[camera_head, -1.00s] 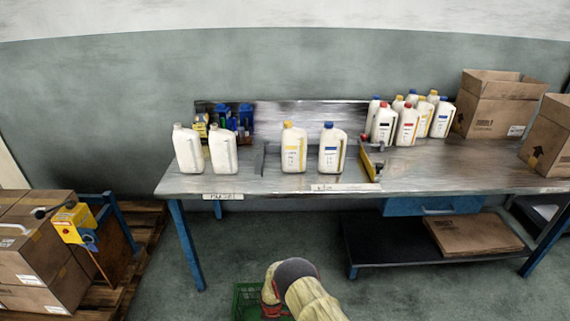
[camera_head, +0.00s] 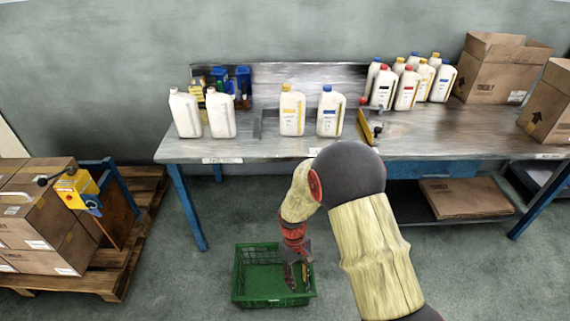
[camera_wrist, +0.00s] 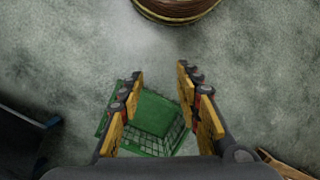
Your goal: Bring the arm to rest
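My gripper (camera_head: 297,278) is over the right side of a green crate (camera_head: 240,277) on the floor in the head view. In the wrist view its two yellow-and-black fingers (camera_wrist: 160,95) stand wide apart with nothing between them. The green crate (camera_wrist: 150,143) shows below and behind the fingers and looks empty. My arm reaches down from the lower right of the head view, bent at a dark joint in front of the table.
A metal table (camera_head: 360,150) at the back holds several white bottles (camera_head: 291,112) and cardboard boxes (camera_head: 497,70). A pallet (camera_head: 120,275) with stacked cartons stands left. The floor (camera_head: 190,290) between pallet and crate is clear.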

